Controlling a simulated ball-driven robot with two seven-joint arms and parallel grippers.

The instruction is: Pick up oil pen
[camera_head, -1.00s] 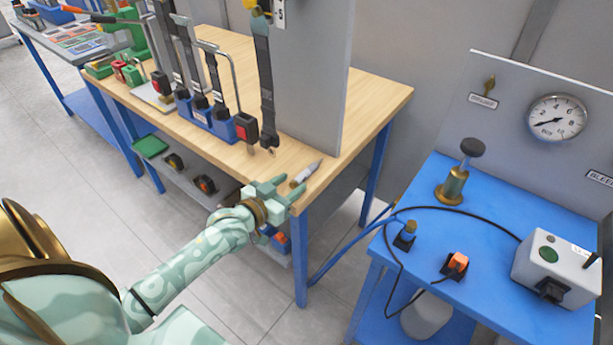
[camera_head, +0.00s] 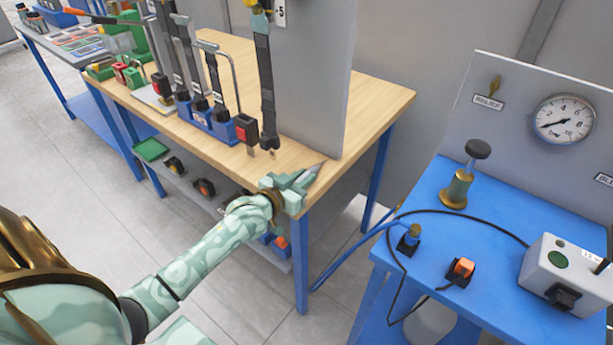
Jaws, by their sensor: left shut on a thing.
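The oil pen (camera_head: 308,174) is a slim grey-white pen with a pointed dark tip, at the near right corner of the wooden workbench (camera_head: 369,105). My left gripper (camera_head: 299,181) is at that corner, shut on the oil pen. Its fingers hide the pen's rear part. The tip points away from me and to the right. I cannot tell whether the pen still touches the bench top. My right gripper is not in view.
A grey upright panel (camera_head: 312,80) stands behind the pen. A blue table (camera_head: 440,230) with a gauge (camera_head: 564,119) is at right, across a gap.

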